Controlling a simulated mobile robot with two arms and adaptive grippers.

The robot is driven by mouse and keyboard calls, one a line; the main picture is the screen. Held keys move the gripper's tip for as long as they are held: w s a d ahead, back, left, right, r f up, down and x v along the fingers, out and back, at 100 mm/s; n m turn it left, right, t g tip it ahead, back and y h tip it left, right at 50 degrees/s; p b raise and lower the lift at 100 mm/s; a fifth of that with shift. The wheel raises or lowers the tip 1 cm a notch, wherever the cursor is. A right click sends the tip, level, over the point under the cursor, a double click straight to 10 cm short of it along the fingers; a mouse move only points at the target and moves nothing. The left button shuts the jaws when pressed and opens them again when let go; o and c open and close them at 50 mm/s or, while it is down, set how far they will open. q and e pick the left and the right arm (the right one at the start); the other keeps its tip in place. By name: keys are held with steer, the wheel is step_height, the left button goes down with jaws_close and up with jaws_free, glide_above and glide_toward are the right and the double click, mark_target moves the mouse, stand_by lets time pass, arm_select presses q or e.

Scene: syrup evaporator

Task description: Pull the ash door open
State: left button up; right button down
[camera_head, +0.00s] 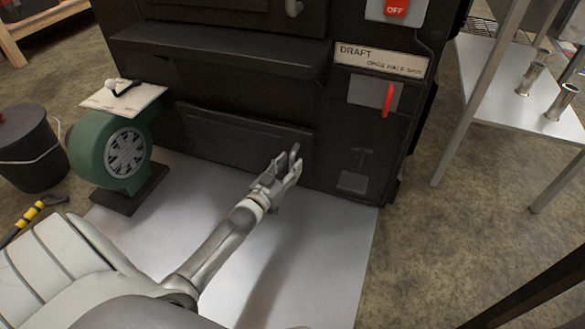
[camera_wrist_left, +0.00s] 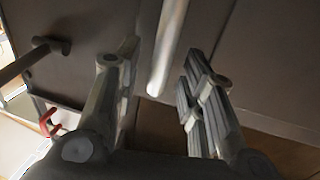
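The ash door (camera_head: 235,135) is a wide dark panel low on the front of the black evaporator. It appears closed. My left gripper (camera_head: 292,165) is in front of its right end. In the left wrist view my left gripper (camera_wrist_left: 160,60) has its two fingers apart. A pale round bar (camera_wrist_left: 168,45), which looks like a handle, shows between the fingers in that view; I cannot tell whether they touch it. The gripper hides the handle area in the head view. My right gripper is not in view.
The black evaporator (camera_head: 225,60) has a red draft lever (camera_head: 388,100) at right. A green blower (camera_head: 118,150) and a dark bucket (camera_head: 30,150) stand at left. A white table (camera_head: 495,95) stands at right. The pale floor sheet (camera_head: 330,235) is clear in front.

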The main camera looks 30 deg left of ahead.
arm_select(q)
steer(key=shift+w+b, duration=0.4)
steer(key=shift+w, duration=0.65)
jaws_close()
steer(key=shift+s, duration=0.1)
